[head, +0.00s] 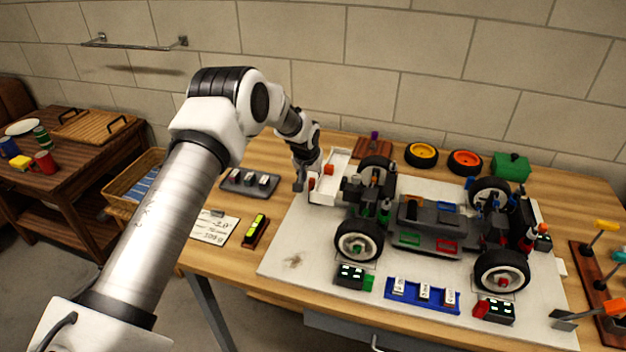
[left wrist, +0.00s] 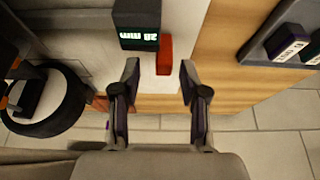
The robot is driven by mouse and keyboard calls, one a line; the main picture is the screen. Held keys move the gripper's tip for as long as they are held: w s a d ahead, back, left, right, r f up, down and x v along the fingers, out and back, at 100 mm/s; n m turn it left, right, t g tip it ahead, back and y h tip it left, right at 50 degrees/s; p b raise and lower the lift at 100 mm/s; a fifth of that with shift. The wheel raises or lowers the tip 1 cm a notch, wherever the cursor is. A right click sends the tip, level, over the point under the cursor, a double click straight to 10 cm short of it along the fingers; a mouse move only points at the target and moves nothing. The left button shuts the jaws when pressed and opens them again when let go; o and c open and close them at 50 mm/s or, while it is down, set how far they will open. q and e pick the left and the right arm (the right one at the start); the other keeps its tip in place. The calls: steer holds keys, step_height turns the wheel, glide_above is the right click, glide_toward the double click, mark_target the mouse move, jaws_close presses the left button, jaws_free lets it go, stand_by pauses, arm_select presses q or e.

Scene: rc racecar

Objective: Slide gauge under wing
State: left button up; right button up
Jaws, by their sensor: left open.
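My left gripper (head: 303,184) is beside the left end of the racecar (head: 425,225), over the left edge of the white board. In the left wrist view the gripper (left wrist: 157,75) is open. A dark gauge block (left wrist: 137,24) with a lit "28 mm" display lies ahead of it. The gauge's red handle (left wrist: 164,55) is between the fingertips, with gaps on both sides. A small red part (head: 311,184) shows beside the gripper in the head view. The white wing (head: 340,163) is at the car's left end. My right gripper is not in view.
A grey block tray (head: 250,182), a card (head: 214,228) and a level (head: 256,230) lie left of the board. A car wheel (left wrist: 45,98) is left of the gripper in the wrist view. Display boxes (head: 351,276) and a blue tray (head: 421,294) are in front of the car.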

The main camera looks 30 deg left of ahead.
arm_select(q)
steer(key=v, duration=1)
steer(key=shift+s+d+r, duration=0.15)
steer(key=shift+d+r, duration=0.05)
